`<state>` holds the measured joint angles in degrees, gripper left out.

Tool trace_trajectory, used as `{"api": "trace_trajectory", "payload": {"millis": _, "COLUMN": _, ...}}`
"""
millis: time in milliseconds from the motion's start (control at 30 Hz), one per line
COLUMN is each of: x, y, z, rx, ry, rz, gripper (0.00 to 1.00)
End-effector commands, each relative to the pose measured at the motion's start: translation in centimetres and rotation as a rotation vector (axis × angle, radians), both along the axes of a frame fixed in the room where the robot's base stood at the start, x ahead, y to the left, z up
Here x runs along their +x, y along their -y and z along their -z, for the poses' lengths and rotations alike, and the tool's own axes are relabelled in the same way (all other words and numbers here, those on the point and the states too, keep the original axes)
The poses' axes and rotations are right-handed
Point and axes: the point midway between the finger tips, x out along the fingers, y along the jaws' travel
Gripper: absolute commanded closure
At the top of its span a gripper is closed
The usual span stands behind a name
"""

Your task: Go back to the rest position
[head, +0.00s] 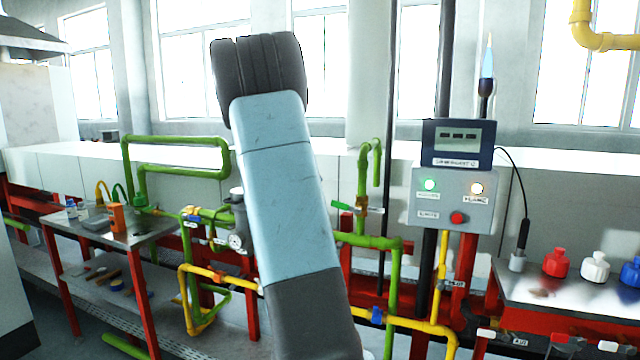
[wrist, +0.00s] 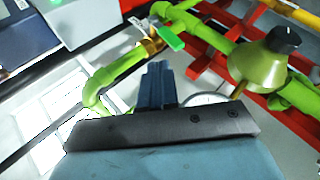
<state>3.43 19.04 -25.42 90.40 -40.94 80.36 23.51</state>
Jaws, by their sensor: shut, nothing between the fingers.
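My gripper (wrist: 158,85) shows in the wrist view as two dark blue fingers standing side by side, shut and empty. It is in front of a green pipe (wrist: 118,72) and a round gauge (wrist: 205,98), which is partly hidden behind the mount. In the head view my light blue and dark grey arm rises through the middle of the picture. The gripper itself cannot be made out there.
A grey control box (head: 452,200) with lit lamps stands to the right of the arm. Green pipes (head: 397,290) and yellow pipes (head: 441,300) run close around it. A side table (head: 110,240) with small items is at left; a bench (head: 570,290) with bottles is at right.

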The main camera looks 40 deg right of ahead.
Motion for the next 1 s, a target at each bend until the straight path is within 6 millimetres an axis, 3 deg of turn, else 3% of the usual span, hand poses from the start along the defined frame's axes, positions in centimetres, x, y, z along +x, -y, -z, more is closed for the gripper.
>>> {"api": "trace_trajectory", "payload": {"millis": 700, "x": -0.1, "y": -0.5, "z": -0.2, "rx": 0.010, "ry": 0.005, "rz": -0.006, "gripper": 1.00}}
{"api": "trace_trajectory", "payload": {"millis": 867, "x": -1.4, "y": -2.6, "z": -0.3, "rx": 0.078, "ry": 0.050, "rz": -0.052, "gripper": 1.00}}
{"api": "trace_trajectory", "payload": {"millis": 1000, "x": -3.2, "y": -5.9, "z": -0.4, "rx": 0.174, "ry": 0.113, "rz": -0.127, "gripper": 1.00}}
